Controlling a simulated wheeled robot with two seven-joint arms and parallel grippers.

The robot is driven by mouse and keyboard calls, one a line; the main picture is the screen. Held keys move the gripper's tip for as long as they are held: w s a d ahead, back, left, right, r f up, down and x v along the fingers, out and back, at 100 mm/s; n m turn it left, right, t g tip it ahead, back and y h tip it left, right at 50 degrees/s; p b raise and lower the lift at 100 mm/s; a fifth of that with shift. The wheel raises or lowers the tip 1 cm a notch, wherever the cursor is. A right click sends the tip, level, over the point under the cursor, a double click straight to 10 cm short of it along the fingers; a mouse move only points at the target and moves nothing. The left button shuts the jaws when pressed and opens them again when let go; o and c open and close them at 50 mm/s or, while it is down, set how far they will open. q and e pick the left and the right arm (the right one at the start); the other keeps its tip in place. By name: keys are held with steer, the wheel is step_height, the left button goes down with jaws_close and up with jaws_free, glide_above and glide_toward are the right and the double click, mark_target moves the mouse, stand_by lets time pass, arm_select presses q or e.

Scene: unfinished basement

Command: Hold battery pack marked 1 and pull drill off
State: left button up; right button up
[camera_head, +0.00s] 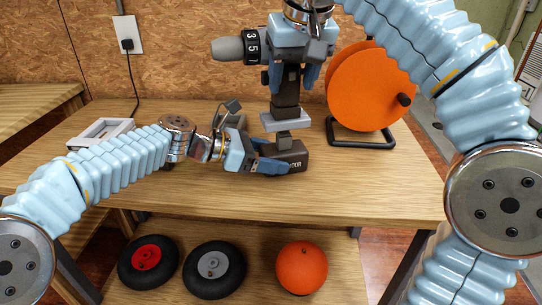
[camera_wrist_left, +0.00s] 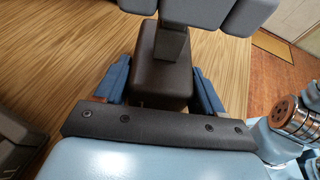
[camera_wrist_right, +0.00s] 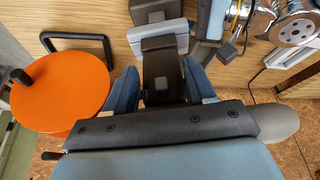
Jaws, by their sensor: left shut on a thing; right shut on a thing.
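The drill (camera_head: 285,88) is upright above the table, its grey chuck pointing left. My right gripper (camera_head: 289,76) is shut on its dark handle, also seen in the right wrist view (camera_wrist_right: 163,78). The dark battery pack (camera_head: 290,157) sits on the tabletop. My left gripper (camera_head: 268,158) is shut on it, one finger on each side in the left wrist view (camera_wrist_left: 160,75). A narrow battery stem shows between the pack and the drill's light grey foot (camera_head: 285,121). I cannot tell whether its top is still inside the foot. No mark 1 is readable on the pack.
An orange reel (camera_head: 370,88) on a black stand is close right of the drill. A light grey frame (camera_head: 100,132) lies at the table's left back. The front tabletop (camera_head: 350,190) is clear.

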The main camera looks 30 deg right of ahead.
arm_select(q)
steer(key=o, duration=1.2)
steer(key=shift+o, duration=0.2)
steer(key=shift+a, duration=0.1)
steer(key=v, duration=1.2)
steer(key=shift+s, duration=0.1)
